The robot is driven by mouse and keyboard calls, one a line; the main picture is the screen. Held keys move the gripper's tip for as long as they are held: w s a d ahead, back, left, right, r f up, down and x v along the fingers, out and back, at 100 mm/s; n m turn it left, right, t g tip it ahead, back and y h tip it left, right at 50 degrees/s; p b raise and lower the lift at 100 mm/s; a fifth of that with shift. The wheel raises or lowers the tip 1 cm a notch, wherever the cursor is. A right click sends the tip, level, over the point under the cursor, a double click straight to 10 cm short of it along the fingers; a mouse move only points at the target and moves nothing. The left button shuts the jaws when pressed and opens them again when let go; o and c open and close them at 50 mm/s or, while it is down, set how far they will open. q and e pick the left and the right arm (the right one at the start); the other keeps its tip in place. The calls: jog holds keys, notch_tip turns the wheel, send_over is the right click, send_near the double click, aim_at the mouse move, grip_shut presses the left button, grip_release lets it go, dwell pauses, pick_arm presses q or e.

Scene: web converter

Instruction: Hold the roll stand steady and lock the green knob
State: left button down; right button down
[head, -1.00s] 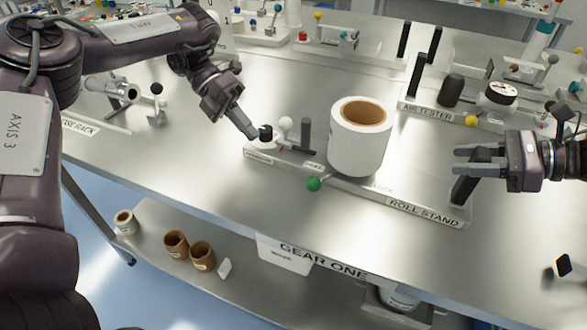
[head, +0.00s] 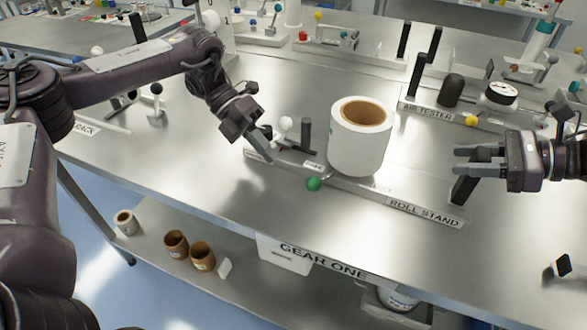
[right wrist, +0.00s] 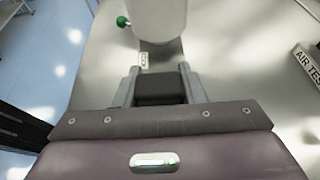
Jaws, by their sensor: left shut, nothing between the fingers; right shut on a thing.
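The roll stand (head: 428,213) is a long base on the metal table, carrying an upright white roll (head: 358,148) with a brown core. The green knob (head: 313,184) sticks out at the stand's front edge, left of the roll; it also shows in the right wrist view (right wrist: 122,21). My right gripper (head: 462,160) is shut on the dark upright block (head: 463,188) at the stand's right end. My left gripper (head: 268,157) is shut and empty, at the stand's left end, left of and a little above the green knob, apart from it. A white ball knob (head: 286,123) and dark post stand just beyond it.
The air tester (head: 428,110) stands behind and right of the stand. A lower shelf holds several brown cores (head: 203,256) and a white bin (head: 285,255). The table in front of the stand is clear.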

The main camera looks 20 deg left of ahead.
pick_arm(q)
jog(key=x, duration=0.4)
jog(key=shift+s+f, duration=0.1)
jog(key=shift+s+d+r, duration=0.15)
jog(key=shift+d, duration=0.5)
jog(key=shift+s+d+r, duration=0.1)
jog(key=shift+d+r, duration=0.05)
jog(key=shift+d, duration=0.5)
jog(key=shift+s+d+r, duration=0.1)
jog(key=shift+s+d, duration=0.05)
jog(key=shift+d, duration=0.5)
